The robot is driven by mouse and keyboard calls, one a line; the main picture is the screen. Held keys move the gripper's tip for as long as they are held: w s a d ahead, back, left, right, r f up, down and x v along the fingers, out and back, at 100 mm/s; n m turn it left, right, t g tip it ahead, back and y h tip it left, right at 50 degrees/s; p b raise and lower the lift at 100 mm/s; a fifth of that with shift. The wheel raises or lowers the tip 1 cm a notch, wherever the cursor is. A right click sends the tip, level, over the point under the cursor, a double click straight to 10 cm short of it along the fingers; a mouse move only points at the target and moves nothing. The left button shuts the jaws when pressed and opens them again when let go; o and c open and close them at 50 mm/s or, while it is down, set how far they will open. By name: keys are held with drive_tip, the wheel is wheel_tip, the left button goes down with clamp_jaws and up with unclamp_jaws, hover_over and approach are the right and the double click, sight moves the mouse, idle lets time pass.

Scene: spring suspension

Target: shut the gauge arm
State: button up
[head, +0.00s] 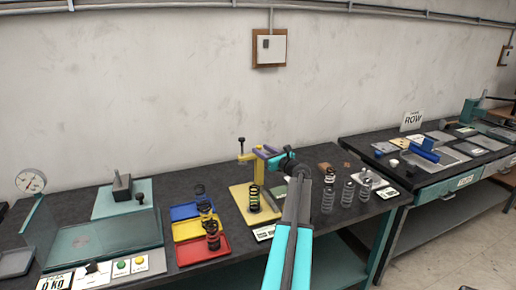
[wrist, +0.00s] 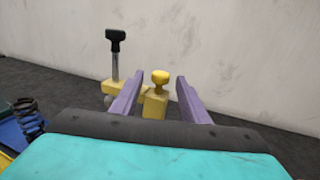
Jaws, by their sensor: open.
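The yellow gauge stands on a yellow plate (head: 240,200) on the dark bench. Its yellow arm (head: 246,157) shows at the top with a black-handled pin; the wrist view shows this arm (wrist: 113,88), the black handle (wrist: 115,40) and a yellow knob (wrist: 160,78) on a yellow block. A dark coil spring (head: 254,198) stands on the plate below. My gripper (head: 262,151) is at the gauge's top, its purple fingers (wrist: 158,88) open on either side of the knob and block in the picture. I cannot tell whether they touch.
Blue, yellow and red trays (head: 190,254) with dark springs lie left of the gauge. Several grey springs (head: 348,192) stand to its right. A dial scale (head: 31,182) and teal press are farther left. A wall (head: 150,80) rises behind the bench.

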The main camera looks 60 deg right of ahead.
drive_tip(key=shift+p+x, duration=0.35)
drive_tip(key=shift+x, duration=1.15)
clamp_jaws()
drive_tip(key=shift+s+a, duration=0.15)
drive_tip(key=shift+a, duration=0.1)
